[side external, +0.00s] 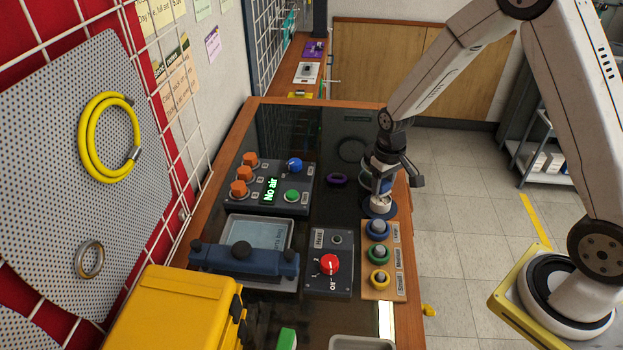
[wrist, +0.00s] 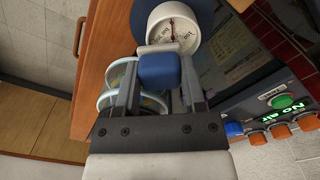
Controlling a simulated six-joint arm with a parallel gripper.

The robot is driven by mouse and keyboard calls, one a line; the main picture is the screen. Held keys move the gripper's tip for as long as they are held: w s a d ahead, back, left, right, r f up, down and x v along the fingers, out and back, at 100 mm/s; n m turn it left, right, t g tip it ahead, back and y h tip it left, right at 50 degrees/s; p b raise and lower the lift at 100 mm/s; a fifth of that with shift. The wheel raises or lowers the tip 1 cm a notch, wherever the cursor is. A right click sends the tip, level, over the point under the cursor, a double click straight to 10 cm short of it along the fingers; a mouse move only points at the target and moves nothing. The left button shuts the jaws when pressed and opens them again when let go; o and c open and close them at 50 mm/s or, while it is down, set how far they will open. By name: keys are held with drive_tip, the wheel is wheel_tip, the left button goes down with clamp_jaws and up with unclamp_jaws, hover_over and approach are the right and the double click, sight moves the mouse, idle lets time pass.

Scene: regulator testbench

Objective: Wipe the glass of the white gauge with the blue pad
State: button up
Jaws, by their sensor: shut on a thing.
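The white gauge (wrist: 173,28) shows its round dial face up in the wrist view, at the top centre. In the side view it seems to be the small white thing (side external: 380,204) on a blue base, partly hidden under my gripper. My gripper (wrist: 158,88) is shut on the blue pad (wrist: 158,70), which has a pale layer at its far end. In the wrist view that pale end overlaps the lower edge of the dial; I cannot tell whether it touches the glass. In the side view my gripper (side external: 384,180) is right above the gauge.
A control box (side external: 272,209) with orange knobs reads "No air". A board (side external: 388,290) with coloured rings and a box with a red knob (side external: 329,264) stand nearer. Two pale round items (wrist: 122,78) lie beside my fingers.

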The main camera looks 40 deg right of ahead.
sight(381, 205)
drive_tip(key=s+a, duration=0.2)
drive_tip(key=a, duration=0.1)
drive_tip(key=shift+s+a, duration=0.1)
drive_tip(key=shift+s, duration=0.3)
wheel_tip(381, 205, up, 8)
idle(0.3)
idle(0.5)
